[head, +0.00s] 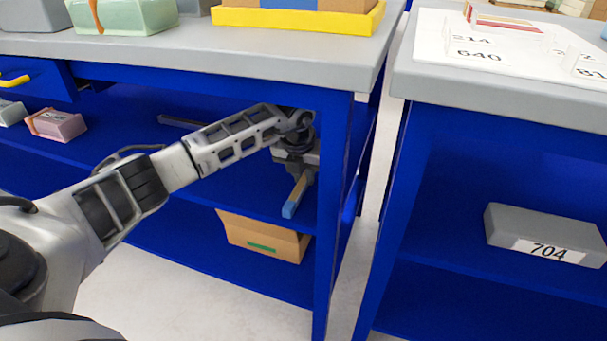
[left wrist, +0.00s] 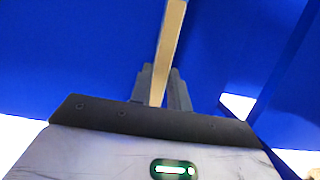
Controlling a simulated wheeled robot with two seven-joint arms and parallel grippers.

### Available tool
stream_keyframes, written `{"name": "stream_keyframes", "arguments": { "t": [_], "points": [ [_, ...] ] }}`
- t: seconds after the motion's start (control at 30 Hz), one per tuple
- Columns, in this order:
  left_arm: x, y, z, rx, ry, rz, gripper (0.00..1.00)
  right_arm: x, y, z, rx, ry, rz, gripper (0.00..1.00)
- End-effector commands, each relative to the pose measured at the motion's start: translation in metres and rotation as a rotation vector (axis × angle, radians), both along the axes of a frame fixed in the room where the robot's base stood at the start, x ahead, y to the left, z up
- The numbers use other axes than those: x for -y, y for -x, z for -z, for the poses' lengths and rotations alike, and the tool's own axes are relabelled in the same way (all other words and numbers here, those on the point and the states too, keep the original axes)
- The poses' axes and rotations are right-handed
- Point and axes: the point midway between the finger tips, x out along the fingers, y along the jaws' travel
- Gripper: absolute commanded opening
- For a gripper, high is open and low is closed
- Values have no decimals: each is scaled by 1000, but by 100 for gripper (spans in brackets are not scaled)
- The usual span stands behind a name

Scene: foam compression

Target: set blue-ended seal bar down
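The seal bar (head: 296,192) is a thin tan bar with a blue end. In the head view it sticks out toward the camera from my left gripper (head: 302,172), at the right end of the left blue bench's lower shelf, its blue end near the shelf's front edge. In the left wrist view the tan bar (left wrist: 170,45) runs up from between the two grey fingers of my left gripper (left wrist: 160,88), which is shut on it. I cannot tell whether the bar touches the shelf. My right gripper is not in view.
The blue shelf (head: 200,165) lies under a grey benchtop (head: 200,45), with a blue leg (head: 335,200) close to my gripper's right. A dark bar (head: 180,122) lies behind my arm. A cardboard box (head: 262,238) sits below. A grey block marked 704 (head: 545,232) rests on the right bench's shelf.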

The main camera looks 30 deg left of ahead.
Motion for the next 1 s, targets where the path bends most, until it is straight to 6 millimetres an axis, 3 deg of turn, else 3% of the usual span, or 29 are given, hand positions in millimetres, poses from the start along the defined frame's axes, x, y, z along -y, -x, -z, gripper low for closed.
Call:
{"name": "stream_keyframes", "arguments": {
  "t": [0.03, 0.07, 0.1, 0.43, 0.67, 0.73, 1.0],
  "points": [
    [0, 0, 1, -1, -1, 0, 29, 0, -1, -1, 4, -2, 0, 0],
    [0, 0, 1, -1, -1, 0, 37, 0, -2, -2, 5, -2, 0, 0],
    [0, 0, 1, -1, -1, 0, 39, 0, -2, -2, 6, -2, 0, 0],
    [0, 1, -5, 0, -1, 0, 39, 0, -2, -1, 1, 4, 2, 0],
    [2, 9, -45, 4, -1, 1, 39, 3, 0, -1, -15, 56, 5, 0],
    [3, 16, -58, 1, -3, 0, 39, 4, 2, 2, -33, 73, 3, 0],
    [17, 77, -51, -4, -3, 4, 39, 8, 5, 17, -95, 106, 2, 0]
  ]
}}
